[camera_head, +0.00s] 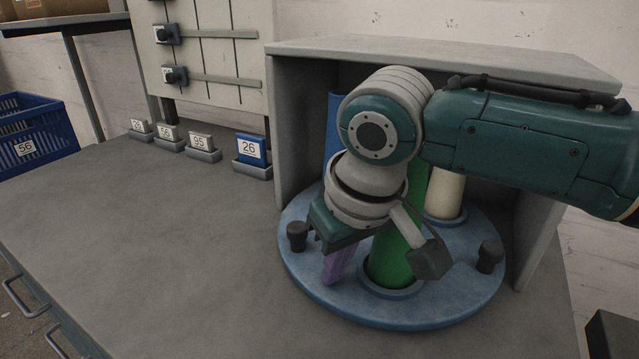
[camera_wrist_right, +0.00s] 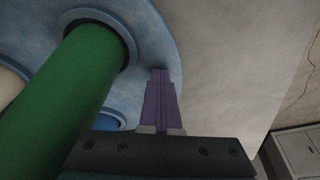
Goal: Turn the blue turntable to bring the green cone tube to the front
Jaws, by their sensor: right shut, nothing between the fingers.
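The blue turntable (camera_head: 440,310) is a round disc on the grey bench, partly inside an open-fronted grey housing. The green cone tube (camera_head: 388,262) stands upright in a holder at the turntable's front. In the right wrist view the green tube (camera_wrist_right: 62,90) is on the left. My right gripper (camera_head: 333,278) has purple fingers, shut and empty, over the front left of the turntable, left of the green tube. The fingers (camera_wrist_right: 160,75) point toward the disc's rim in the wrist view; I cannot tell whether they touch it. My left gripper is not in view.
A cream tube (camera_head: 445,192) and a blue tube (camera_head: 333,125) stand farther back. Dark knobs rise from the disc at left (camera_head: 297,235) and right (camera_head: 490,255). The housing (camera_head: 297,130) closes in the sides and top. Number blocks (camera_head: 252,150) line the bench's back; its left front is clear.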

